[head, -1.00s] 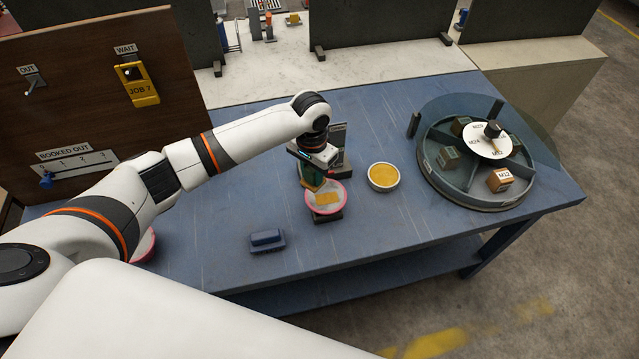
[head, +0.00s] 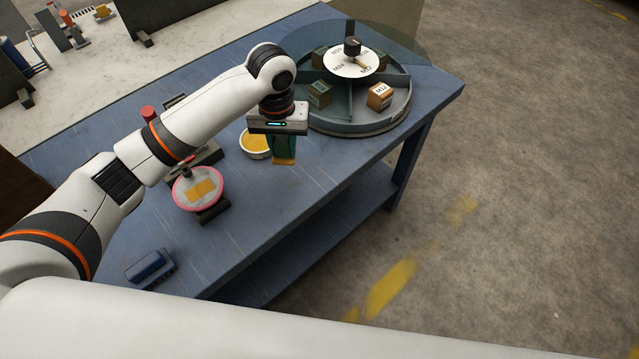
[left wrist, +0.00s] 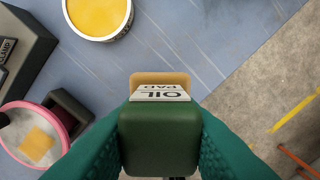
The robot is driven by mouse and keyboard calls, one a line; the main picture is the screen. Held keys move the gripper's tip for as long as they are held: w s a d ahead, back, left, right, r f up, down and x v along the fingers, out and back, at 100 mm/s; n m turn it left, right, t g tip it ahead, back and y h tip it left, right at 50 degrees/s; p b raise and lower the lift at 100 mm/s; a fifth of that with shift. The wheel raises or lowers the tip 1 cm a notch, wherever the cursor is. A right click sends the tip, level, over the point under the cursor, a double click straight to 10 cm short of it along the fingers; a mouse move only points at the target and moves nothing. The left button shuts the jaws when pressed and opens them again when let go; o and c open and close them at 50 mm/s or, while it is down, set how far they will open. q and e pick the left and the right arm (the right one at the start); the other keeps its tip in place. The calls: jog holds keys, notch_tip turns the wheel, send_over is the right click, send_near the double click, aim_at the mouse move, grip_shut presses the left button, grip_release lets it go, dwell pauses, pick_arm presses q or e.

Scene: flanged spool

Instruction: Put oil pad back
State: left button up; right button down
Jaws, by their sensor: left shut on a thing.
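The oil pad is a dark green block with a white "OIL PAD" label and a tan underside. It fills the lower middle of the left wrist view (left wrist: 160,138), between the teal fingers of my left gripper (left wrist: 161,150). In the head view my left gripper (head: 283,143) is shut on it and points down, with the tan end of the pad (head: 284,161) showing below the fingers. The pad hangs just right of a round white tin with yellow filling (head: 254,146), seen also in the left wrist view (left wrist: 98,14). My right gripper is out of view.
A pink-rimmed dish with a yellow patch (head: 198,190) sits on a dark stand left of the tin. A blue block (head: 149,267) lies near the table's front. A divided round carousel (head: 360,115) with small boxes stands at the back right. The blue table's (head: 245,210) front is mostly clear.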

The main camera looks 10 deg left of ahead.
aim_at(290, 161)
pick_arm(q)
jog(key=shift+w+d+f, duration=0.1)
jog(key=shift+d+f, duration=0.15)
jog(key=shift+d, duration=0.1)
notch_tip(290, 161, down, 5)
jog(key=shift+d+p, duration=0.15)
jog(key=shift+p, duration=0.2)
jog(key=shift+f, duration=2.35)
jog(key=shift+p, duration=0.3)
jog(key=o, duration=0.9)
jog(key=shift+f, duration=0.1)
notch_tip(290, 161, up, 12)
jog(key=shift+r+b, duration=0.2)
jog(key=shift+b, duration=0.4)
